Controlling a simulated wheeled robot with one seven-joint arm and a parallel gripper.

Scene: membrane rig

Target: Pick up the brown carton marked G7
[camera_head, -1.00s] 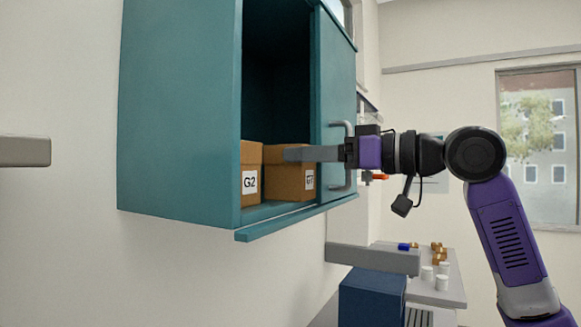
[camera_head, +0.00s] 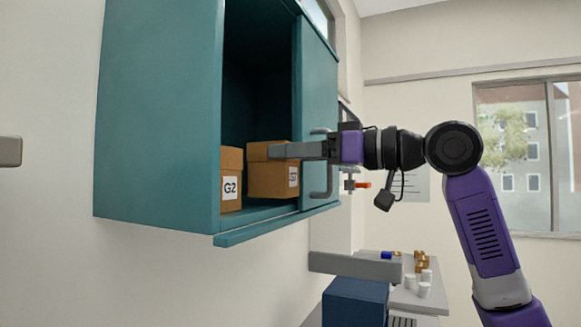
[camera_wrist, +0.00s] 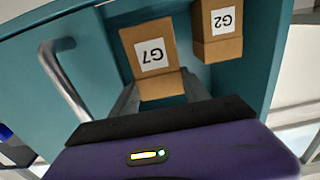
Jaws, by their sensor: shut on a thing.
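The brown carton marked G7 (camera_head: 272,177) is in the open part of the teal cabinet (camera_head: 160,120), right of the carton marked G2 (camera_head: 231,190). My gripper (camera_head: 285,151) reaches in from the right and is shut on the G7 carton. In the head view the carton looks slightly tilted and a little above the cabinet floor. In the wrist view the G7 carton (camera_wrist: 160,85) lies between the two fingers, its label upside down. The G2 carton (camera_wrist: 217,45) stands apart from it there.
The cabinet's sliding door (camera_head: 318,110), with a grey handle (camera_head: 325,185), is close beside my gripper. A ledge (camera_head: 270,222) runs along the cabinet's lower front. A bench (camera_head: 425,300) with small items and a dark blue box (camera_head: 355,303) stand below right.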

